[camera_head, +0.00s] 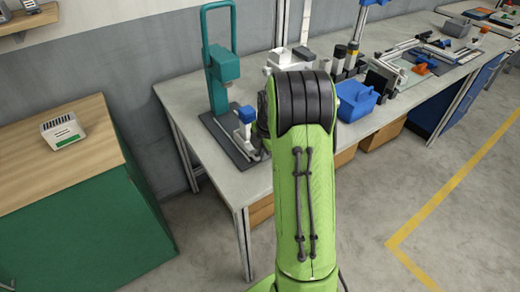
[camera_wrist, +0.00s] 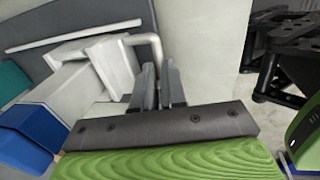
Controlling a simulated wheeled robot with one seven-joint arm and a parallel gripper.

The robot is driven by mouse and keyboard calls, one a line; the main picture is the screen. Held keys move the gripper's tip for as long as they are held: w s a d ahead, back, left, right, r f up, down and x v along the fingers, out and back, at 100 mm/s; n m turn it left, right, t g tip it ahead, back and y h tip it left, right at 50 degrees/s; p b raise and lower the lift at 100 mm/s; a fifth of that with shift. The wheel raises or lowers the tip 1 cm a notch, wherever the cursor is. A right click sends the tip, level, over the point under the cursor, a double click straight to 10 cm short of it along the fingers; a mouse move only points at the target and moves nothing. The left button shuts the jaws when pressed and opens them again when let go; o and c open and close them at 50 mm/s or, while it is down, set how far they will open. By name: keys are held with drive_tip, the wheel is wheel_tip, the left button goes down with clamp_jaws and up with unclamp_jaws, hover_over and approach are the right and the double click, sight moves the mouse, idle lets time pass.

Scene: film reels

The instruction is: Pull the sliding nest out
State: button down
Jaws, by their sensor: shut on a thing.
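The sliding nest (camera_wrist: 75,80) shows in the wrist view as a pale grey block assembly on a dark base plate, with a bent grey handle (camera_wrist: 152,42) at its near end. My gripper (camera_wrist: 160,82) is shut on this handle, its two dark fingers on either side of the bar. A blue part (camera_wrist: 28,135) shows at the lower left, beside the pale block. In the head view the teal press (camera_head: 222,68) stands on its dark base plate (camera_head: 218,138). A blue part (camera_head: 246,114) on a pale block shows at the press's right. My green arm hides the gripper there.
The grey bench (camera_head: 205,180) carries the press at its left end. A blue bin (camera_head: 356,101) and several tools stand to the right. A green cabinet (camera_head: 80,235) with a wooden top is at the left. Floor in front of the bench is clear.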

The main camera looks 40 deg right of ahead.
idle(0.3)
drive_tip(key=c, duration=1.2)
unclamp_jaws()
drive_tip(key=s+r+p, duration=0.1)
drive_tip(key=r, duration=0.4)
drive_tip(key=s+r+p, duration=0.1)
drive_tip(key=r, duration=0.4)
drive_tip(key=s+r+p, duration=0.1)
drive_tip(key=r, duration=0.4)
drive_tip(key=shift+s+a+r+p, duration=0.1)
drive_tip(key=shift+r+p, duration=0.15)
drive_tip(key=shift+p, duration=0.15)
drive_tip(key=s+a+r+m+t, duration=0.1)
drive_tip(key=s+a+r+m, duration=0.2)
drive_tip(key=a+r+m, duration=0.45)
drive_tip(key=s+a+m, duration=0.3)
drive_tip(key=s+a, duration=0.1)
drive_tip(key=s, duration=0.1)
drive_tip(key=s+a+f+m+t+p, duration=0.1)
drive_tip(key=s+a+m, duration=0.2)
drive_tip(key=s+a, duration=0.2)
drive_tip(key=s+a+m+t+p, duration=0.1)
drive_tip(key=s+a+m, duration=0.3)
drive_tip(key=s+a, duration=0.1)
drive_tip(key=shift+s+f, duration=0.15)
drive_tip(key=shift+s, duration=0.7)
